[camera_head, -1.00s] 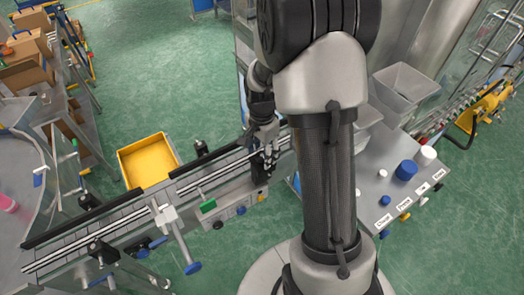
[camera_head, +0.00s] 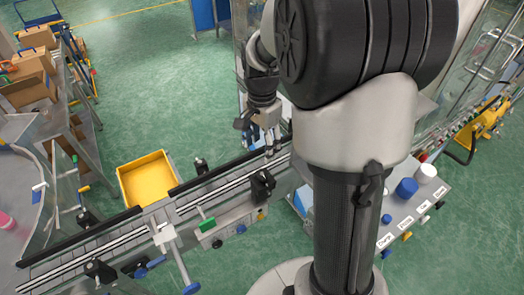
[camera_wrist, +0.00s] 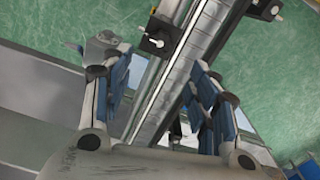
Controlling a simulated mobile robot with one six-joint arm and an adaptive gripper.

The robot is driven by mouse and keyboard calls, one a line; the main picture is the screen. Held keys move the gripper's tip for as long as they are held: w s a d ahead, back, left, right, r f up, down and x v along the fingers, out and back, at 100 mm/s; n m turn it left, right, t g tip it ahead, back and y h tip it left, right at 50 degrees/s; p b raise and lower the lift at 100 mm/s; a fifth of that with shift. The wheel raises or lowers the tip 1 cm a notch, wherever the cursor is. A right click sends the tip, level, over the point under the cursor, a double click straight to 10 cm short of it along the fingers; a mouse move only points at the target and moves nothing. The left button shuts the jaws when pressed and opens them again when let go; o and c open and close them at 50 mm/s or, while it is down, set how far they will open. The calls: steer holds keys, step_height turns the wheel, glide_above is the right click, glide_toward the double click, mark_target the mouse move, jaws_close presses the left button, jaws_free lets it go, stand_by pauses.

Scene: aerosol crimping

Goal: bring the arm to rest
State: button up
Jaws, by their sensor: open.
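My gripper (camera_head: 268,140) is above the right part of the conveyor (camera_head: 110,235), beside the machine's glass housing. In the wrist view my gripper (camera_wrist: 160,105) has its two blue-padded fingers spread apart, with nothing between them but the conveyor rail (camera_wrist: 180,75) below. My upper arm fills the middle right of the head view and hides part of the machine.
A yellow bin (camera_head: 148,182) stands behind the conveyor. A control box (camera_head: 228,226) with a green button sits on its near side. A labelled panel (camera_head: 415,215) with blue and white knobs is at right. Cardboard boxes (camera_head: 35,65) lie at far left. Green floor is open at the back.

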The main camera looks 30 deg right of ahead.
stand_by(0.5)
steer(key=s+a+r+n+t+b, duration=0.2)
steer(key=s+a+r+n+b, duration=0.3)
steer(key=s+a+n, duration=0.35)
steer(key=s+a+f+n+t+b, duration=0.2)
steer(key=s+n, duration=0.5)
steer(key=s, duration=0.4)
steer(key=shift+a+f+t+b, duration=0.25)
steer(key=shift+a+b, duration=0.4)
steer(key=shift+a, duration=0.35)
